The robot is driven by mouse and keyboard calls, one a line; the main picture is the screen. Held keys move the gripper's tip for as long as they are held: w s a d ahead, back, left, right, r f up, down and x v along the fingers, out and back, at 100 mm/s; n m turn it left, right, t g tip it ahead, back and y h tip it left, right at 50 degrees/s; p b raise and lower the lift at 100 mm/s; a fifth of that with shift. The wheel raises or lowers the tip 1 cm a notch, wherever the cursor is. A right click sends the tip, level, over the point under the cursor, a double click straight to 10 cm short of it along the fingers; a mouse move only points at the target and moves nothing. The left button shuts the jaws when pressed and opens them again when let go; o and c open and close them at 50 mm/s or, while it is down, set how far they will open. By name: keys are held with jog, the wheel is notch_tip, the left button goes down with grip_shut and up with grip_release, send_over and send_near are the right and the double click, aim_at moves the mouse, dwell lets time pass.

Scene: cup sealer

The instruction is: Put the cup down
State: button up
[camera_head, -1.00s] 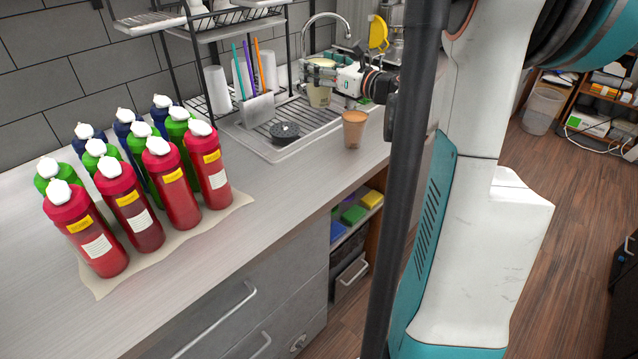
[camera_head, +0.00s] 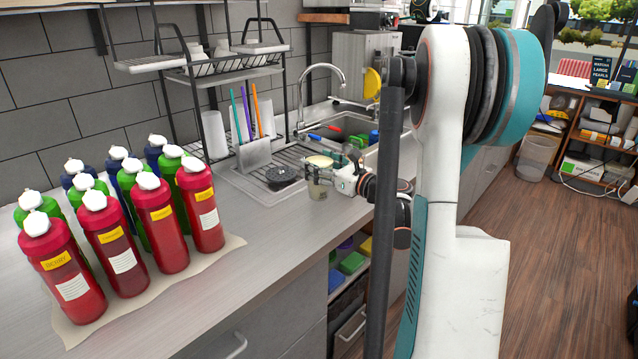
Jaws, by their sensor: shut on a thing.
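My gripper (camera_head: 325,176) is shut on a small cup (camera_head: 318,189) with a pale cream top. It is to the right of the drying tray, over or at the counter (camera_head: 262,230). I cannot tell whether the cup's base touches the surface. The gripper fingers hide part of the cup, which looks roughly upright.
A round dark disc (camera_head: 282,175) lies on the metal drying tray (camera_head: 268,199), left of the cup. A holder (camera_head: 254,154) with coloured straws stands behind it. Several syrup bottles (camera_head: 157,222) stand at left on a beige mat (camera_head: 196,262). The front counter is clear.

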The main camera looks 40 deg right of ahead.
jog(key=shift+f+b, duration=0.8)
jog(key=shift+f, duration=1.3)
jog(key=shift+f, duration=0.2)
jog(key=o, duration=1.4)
jog(key=shift+r, duration=0.1)
